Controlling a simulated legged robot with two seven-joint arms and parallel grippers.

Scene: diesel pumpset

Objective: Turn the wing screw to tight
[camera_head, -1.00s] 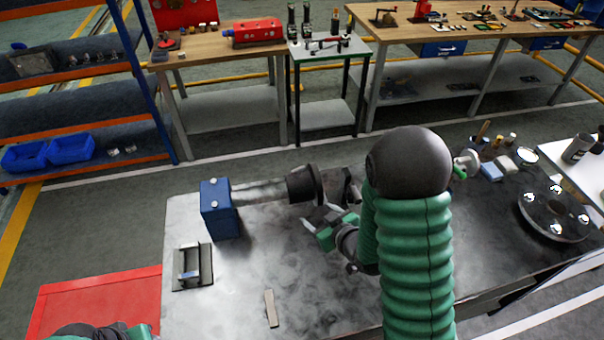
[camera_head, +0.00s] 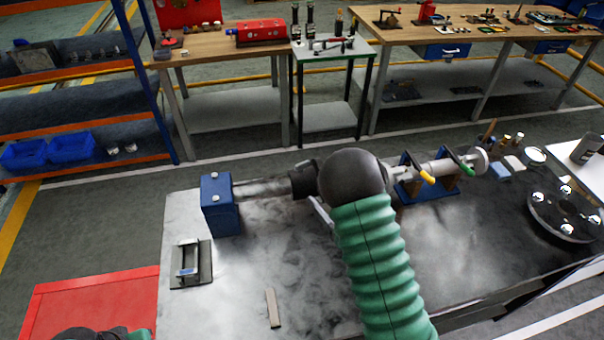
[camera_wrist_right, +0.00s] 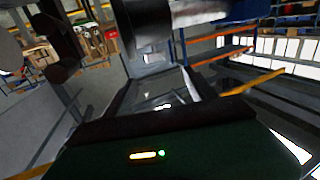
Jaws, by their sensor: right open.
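I cannot make out the wing screw for certain in either view. The shaft assembly runs across the bench from the blue block (camera_head: 220,205) through a grey cylinder to a dark cone-shaped coupling (camera_head: 303,180). Right of my arm, a blue stand (camera_head: 432,190) carries a grey shaft, a yellow-tipped lever (camera_head: 427,177) and a green-tipped lever (camera_head: 464,166). My right gripper (camera_head: 321,213) is mostly hidden behind its own arm; one pale finger shows below the coupling. In the right wrist view the open gripper (camera_wrist_right: 160,95) points beneath a grey cylinder (camera_wrist_right: 165,25). Only part of my left arm shows at lower left.
A metal plate with a handle (camera_head: 190,263) and a small flat bar (camera_head: 272,307) lie there. A round flange with shiny bolts (camera_head: 565,213) and small containers (camera_head: 500,170) stand at the right.

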